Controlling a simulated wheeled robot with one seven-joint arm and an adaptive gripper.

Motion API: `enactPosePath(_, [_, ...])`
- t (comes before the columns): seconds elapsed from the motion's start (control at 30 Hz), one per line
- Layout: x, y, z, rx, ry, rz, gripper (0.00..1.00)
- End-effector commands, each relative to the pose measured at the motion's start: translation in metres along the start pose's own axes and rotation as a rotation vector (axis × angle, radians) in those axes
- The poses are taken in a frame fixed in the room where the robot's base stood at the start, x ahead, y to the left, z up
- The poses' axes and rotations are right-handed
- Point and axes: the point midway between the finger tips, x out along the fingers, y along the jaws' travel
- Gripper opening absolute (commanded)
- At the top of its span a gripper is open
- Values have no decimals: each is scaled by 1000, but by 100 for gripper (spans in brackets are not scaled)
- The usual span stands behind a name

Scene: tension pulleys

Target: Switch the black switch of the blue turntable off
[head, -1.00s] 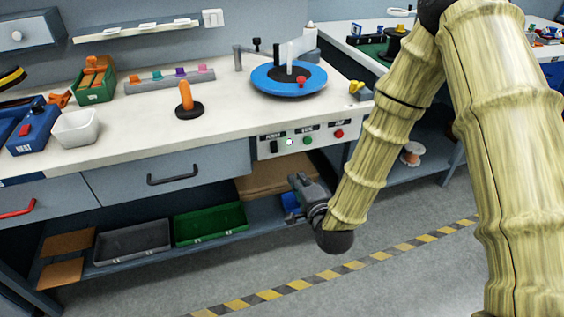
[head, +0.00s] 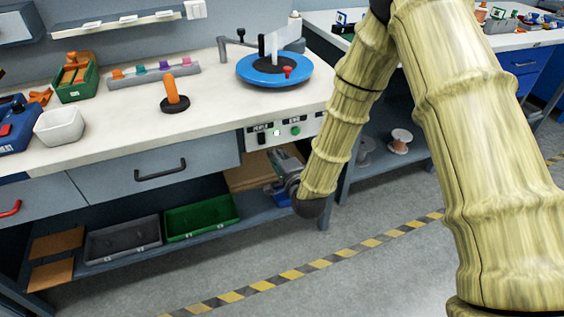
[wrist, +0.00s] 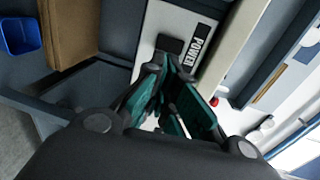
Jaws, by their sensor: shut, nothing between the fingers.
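The blue turntable (head: 274,70) stands on the bench top, with a black disc and upright posts on it. On the bench front below it is a light control panel (head: 308,126). The black switch (head: 262,138) is at the panel's left end; in the wrist view it is a dark block (wrist: 171,44) beside the POWER label (wrist: 197,46). My gripper (head: 274,153) is just below the switch and close to the panel in the head view. In the wrist view its teal fingers (wrist: 159,66) are shut and empty, their tips near the switch. I cannot tell whether they touch it.
A lit white button (head: 277,133) and a green button (head: 295,131) sit right of the switch. A drawer (head: 150,172) with a dark handle is to the left. Below are a shelf with a grey bin (head: 122,240) and a green bin (head: 201,217). The floor in front is clear.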

Motion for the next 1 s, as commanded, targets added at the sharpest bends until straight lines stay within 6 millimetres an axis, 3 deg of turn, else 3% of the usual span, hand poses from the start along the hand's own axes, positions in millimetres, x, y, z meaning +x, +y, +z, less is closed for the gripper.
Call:
enactPosePath(0.2, [36, 0, 1, -3, -1, -1, 0])
enactPosePath(0.43, [60, 0, 0, -2, 0, -1, 0])
enactPosePath(1.0, [68, 2, 0, 1, 0, -5, 0])
